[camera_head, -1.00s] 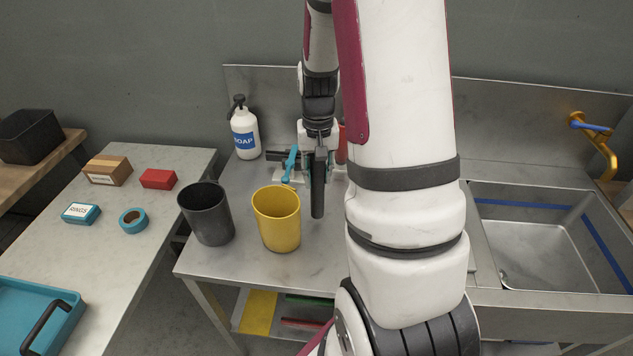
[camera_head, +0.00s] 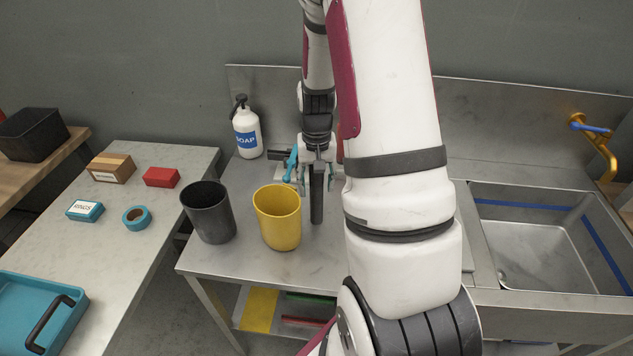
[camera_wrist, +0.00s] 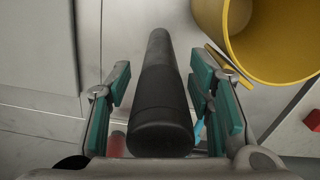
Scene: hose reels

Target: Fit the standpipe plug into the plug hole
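The standpipe plug appears to be the dark tube (camera_head: 316,200) at the back middle of the steel counter, right of the yellow cup. It looks upright; I cannot tell whether its lower end touches the counter. My gripper (camera_head: 316,178) is around its upper part. In the wrist view the tube (camera_wrist: 160,95) lies between the teal finger pads of my gripper (camera_wrist: 160,100), with narrow gaps on both sides. The fingers look open. A small dark round spot (camera_head: 503,272) in the sink floor may be the plug hole; my arm covers the counter left of the sink.
The yellow cup (camera_head: 278,220) is close beside the tube, with a dark cup (camera_head: 208,215) further left. A soap bottle (camera_head: 247,135) stands behind. The sink (camera_head: 545,250) is at right, below a yellow tap (camera_head: 603,150). The counter front is clear.

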